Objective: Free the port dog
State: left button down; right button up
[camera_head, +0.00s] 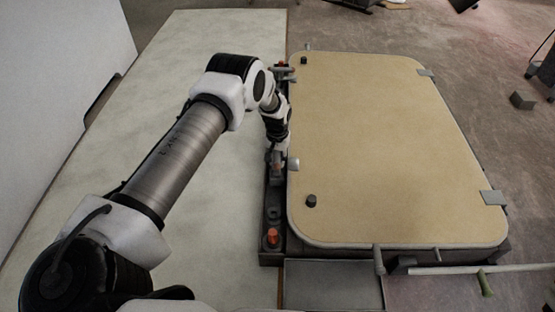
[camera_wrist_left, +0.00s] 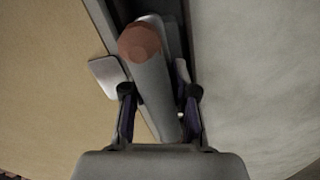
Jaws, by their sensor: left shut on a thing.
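The tan hatch lid (camera_head: 385,140) lies flat on its dark frame. Along its left edge runs a dark strip (camera_head: 271,200) with fittings. My left gripper (camera_head: 276,150) reaches down to the middle fitting, a grey dog. In the wrist view the dog (camera_wrist_left: 156,85) is a grey bar with a reddish-brown faceted end. The left gripper (camera_wrist_left: 159,92) has its fingers on either side of this bar and is shut on it. Arm and gripper hide part of the dog in the head view. My right gripper is not in view.
Fittings with orange-red tops stand at the strip's near end (camera_head: 272,238) and far end (camera_head: 282,67). A pale rod (camera_head: 465,269) and a grey post (camera_head: 378,259) are at the near edge.

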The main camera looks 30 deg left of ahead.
pick_arm(q)
jog(key=shift+a+r+m, duration=0.1)
jog(key=shift+m, duration=0.6)
jog(key=shift+w, duration=0.1)
jog(key=c, duration=1.1)
grip_release()
jog(key=shift+o, duration=0.3)
jog(key=shift+a+r, duration=0.1)
jog(key=shift+r, duration=0.1)
jog(key=shift+f, duration=0.1)
notch_tip(320, 180, up, 12)
jog(key=shift+r, duration=0.1)
